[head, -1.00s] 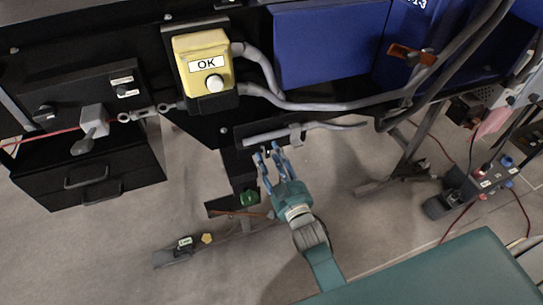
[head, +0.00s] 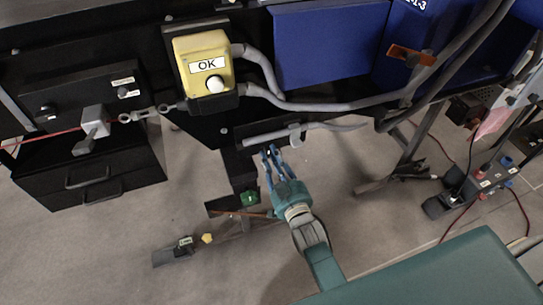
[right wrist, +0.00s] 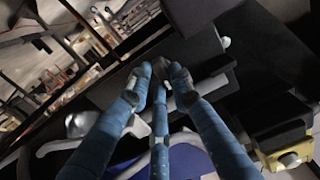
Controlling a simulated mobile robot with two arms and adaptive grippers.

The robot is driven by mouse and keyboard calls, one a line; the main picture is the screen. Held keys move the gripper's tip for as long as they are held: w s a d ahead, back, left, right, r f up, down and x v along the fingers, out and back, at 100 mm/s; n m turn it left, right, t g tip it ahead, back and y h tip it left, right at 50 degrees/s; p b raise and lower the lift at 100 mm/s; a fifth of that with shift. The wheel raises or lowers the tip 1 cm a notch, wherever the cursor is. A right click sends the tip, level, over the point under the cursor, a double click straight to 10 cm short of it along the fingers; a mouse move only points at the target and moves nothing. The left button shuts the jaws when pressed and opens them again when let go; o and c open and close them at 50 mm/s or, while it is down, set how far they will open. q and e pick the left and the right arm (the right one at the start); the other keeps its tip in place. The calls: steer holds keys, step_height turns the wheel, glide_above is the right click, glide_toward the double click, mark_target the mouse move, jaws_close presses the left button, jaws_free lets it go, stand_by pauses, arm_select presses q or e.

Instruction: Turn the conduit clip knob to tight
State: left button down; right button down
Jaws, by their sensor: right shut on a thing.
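The grey conduit (head: 330,126) runs along the black beam under the blue boxes, with a grey clip (head: 295,136) around it. My right gripper (head: 269,152) reaches up from below, its blue fingertips at the lower edge of the conduit, just left of the clip. In the right wrist view the blue fingers (right wrist: 160,84) close on a small dark knob (right wrist: 160,68). The fingers hide most of the knob, and I cannot read its setting. My left gripper is out of view.
A yellow OK box (head: 204,64) with a white button hangs left above the gripper. Blue boxes (head: 330,45) stand above the conduit. A black drawer unit (head: 90,178) is at left.

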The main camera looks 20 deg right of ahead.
steer(key=m, duration=0.4)
steer(key=m+p, duration=0.1)
steer(key=m, duration=0.4)
steer(key=shift+a+f+m+p, duration=0.1)
steer(key=shift+f+m+p, duration=0.1)
steer(key=shift+m+p, duration=0.1)
steer(key=m, duration=0.3)
steer(key=shift+f+m+b, duration=0.1)
steer(key=shift+m+b, duration=0.2)
steer(key=shift+a+m+b, duration=0.1)
steer(key=shift+m+b, duration=0.25)
steer(key=shift+m, duration=1.65)
steer(key=c, duration=1.5)
jaws_free()
steer(key=shift+c, duration=0.2)
steer(key=shift+s, duration=0.1)
